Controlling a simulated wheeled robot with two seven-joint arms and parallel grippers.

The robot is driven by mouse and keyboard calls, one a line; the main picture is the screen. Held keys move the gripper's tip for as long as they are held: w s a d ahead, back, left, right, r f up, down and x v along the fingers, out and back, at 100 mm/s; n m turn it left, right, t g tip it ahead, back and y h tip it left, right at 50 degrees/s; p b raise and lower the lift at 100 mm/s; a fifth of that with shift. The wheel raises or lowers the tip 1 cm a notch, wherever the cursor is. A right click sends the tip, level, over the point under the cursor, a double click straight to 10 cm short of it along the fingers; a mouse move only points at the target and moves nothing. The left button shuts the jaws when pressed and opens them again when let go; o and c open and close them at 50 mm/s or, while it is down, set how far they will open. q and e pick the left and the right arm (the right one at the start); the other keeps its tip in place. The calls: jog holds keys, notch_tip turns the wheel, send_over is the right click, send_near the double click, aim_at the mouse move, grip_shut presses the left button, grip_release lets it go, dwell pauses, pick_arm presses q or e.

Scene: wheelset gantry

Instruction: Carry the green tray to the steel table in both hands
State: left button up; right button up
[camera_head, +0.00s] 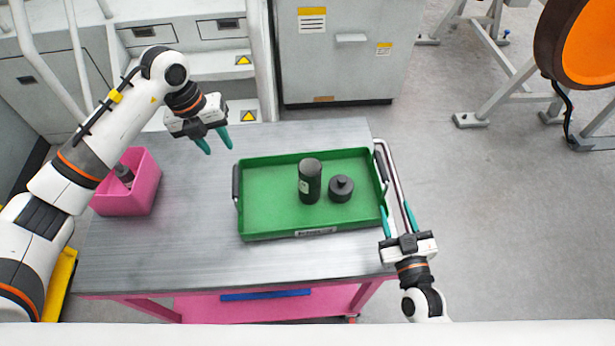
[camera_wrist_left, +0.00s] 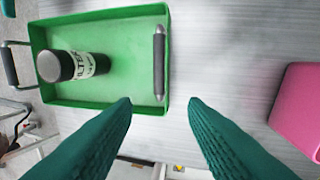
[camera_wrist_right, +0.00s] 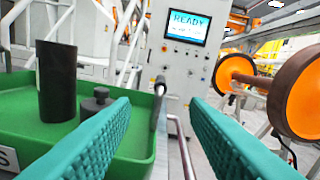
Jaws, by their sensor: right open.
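The green tray (camera_head: 265,212) lies flat on a grey metal-topped table (camera_head: 180,245). A tall black cylinder (camera_head: 310,181) and a short black knobbed part (camera_head: 341,189) stand in it. Dark handles are on its left (camera_head: 236,183) and right ends. My left gripper (camera_head: 217,148) is open and empty, above the table beyond the tray's left end. In the left wrist view the left handle (camera_wrist_left: 159,65) lies ahead of the open fingers. My right gripper (camera_head: 396,207) is open at the tray's right end. In the right wrist view the right handle (camera_wrist_right: 160,88) shows between its fingers, not gripped.
A pink bin (camera_head: 137,185) with a dark item stands at the table's left. A metal rail (camera_head: 393,170) runs along the table's right edge, close to my right gripper. A grey cabinet (camera_head: 345,60) stands behind. Open floor (camera_head: 480,220) lies to the right.

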aim_at(235, 172)
pick_arm(q)
jog(key=f, duration=0.3)
jog(key=d+f, duration=0.1)
jog(key=f, duration=0.3)
jog(key=d+f, duration=0.1)
jog(key=f, duration=0.3)
jog(key=shift+s+d+f, duration=0.25)
pick_arm(e)
jog(key=w, duration=0.3)
jog(key=w+a, duration=0.1)
jog(key=w, duration=0.7)
jog(key=shift+w+a+r, duration=0.1)
jog(key=shift+a, duration=0.1)
pick_arm(q)
grip_shut()
pick_arm(e)
grip_shut()
pick_arm(q)
jog(key=shift+r, duration=0.1)
pick_arm(e)
jog(key=shift+r, duration=0.1)
